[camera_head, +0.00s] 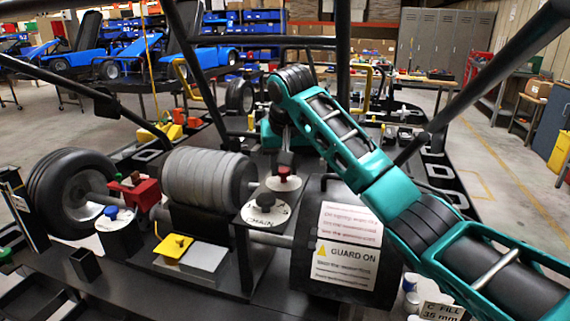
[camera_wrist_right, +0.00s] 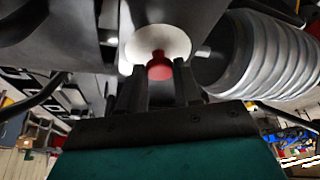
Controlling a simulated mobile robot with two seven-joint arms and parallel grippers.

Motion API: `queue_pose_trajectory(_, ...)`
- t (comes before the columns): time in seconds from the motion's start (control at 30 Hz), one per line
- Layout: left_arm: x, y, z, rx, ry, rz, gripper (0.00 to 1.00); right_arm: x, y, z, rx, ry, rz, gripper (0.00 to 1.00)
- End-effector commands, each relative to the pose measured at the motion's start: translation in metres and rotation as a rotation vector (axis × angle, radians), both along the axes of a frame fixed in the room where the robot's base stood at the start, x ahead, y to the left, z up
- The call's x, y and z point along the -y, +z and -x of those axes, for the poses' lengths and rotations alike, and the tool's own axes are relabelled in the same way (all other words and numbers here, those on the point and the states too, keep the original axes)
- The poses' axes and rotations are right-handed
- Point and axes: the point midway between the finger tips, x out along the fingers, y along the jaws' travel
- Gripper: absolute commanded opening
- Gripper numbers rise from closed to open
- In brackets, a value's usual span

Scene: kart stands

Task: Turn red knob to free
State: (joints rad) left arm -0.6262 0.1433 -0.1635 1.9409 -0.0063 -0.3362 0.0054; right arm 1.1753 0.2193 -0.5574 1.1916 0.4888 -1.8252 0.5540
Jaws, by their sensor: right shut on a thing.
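The red knob (camera_head: 284,171) stands on a round white dial (camera_head: 284,183) on the dark machine, just behind the plate lettered CHAIN. In the right wrist view the red knob (camera_wrist_right: 159,68) sits between my two dark fingertips, with the white dial (camera_wrist_right: 150,40) beyond it. My right gripper (camera_wrist_right: 159,80) is shut on the knob. In the head view my teal arm reaches over from the right and comes down behind the knob, and the fingers are hard to make out. I cannot read the dial's marks or the knob's setting. My left gripper is not in view.
A ribbed grey cylinder (camera_head: 205,178) lies left of the knob, with a red block (camera_head: 135,191), a blue knob (camera_head: 111,212) and a yellow switch (camera_head: 173,246) nearby. A GUARD ON sign (camera_head: 346,263) is on the dark housing in front. Black frame bars (camera_head: 199,75) cross above.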

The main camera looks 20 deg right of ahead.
Motion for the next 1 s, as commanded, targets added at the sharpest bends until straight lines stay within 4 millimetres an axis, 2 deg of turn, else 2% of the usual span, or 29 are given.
queue_pose_trajectory(0.6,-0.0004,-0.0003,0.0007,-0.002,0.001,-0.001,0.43,-0.0052,0.0008,-0.0021,0.0,-0.588,-0.001,0.03)
queue_pose_trajectory(1.0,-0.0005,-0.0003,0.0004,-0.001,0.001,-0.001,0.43,-0.0062,0.0009,-0.004,0.0,-0.901,0.001,0.03)
